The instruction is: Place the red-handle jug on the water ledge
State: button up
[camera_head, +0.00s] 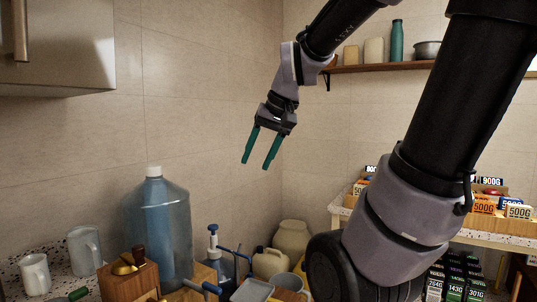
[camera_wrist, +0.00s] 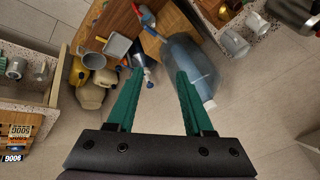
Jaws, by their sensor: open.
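My gripper (camera_head: 256,165) is open and empty, with its green fingers pointing down in the air above the counter items. In the wrist view its fingers (camera_wrist: 160,74) are apart with nothing between them. I cannot clearly make out a red-handle jug in either view. A small red-and-blue item (camera_wrist: 147,14) shows at the top of the wrist view, too small to identify. A large blue water bottle (camera_head: 160,225) with a white cap stands upright at the left; it also shows in the wrist view (camera_wrist: 184,62). I cannot tell which surface is the water ledge.
Grey mugs (camera_head: 84,250) stand on a speckled surface at left. A wooden grinder (camera_head: 130,279), blue pump bottle (camera_head: 216,262) and beige jugs (camera_head: 290,239) crowd the lower middle. A wall shelf (camera_head: 380,67) and priced goods (camera_head: 483,206) are at right. Air around my gripper is clear.

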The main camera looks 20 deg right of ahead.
jog(key=s, duration=0.1)
jog(key=s+r+t, duration=0.1)
jog(key=s, duration=0.1)
jog(key=s+m+t, duration=0.1)
jog(key=s, duration=0.1)
jog(key=shift+d+r+h, duration=0.15)
jog(key=shift+d+h, duration=0.1)
jog(key=shift+h, duration=0.15)
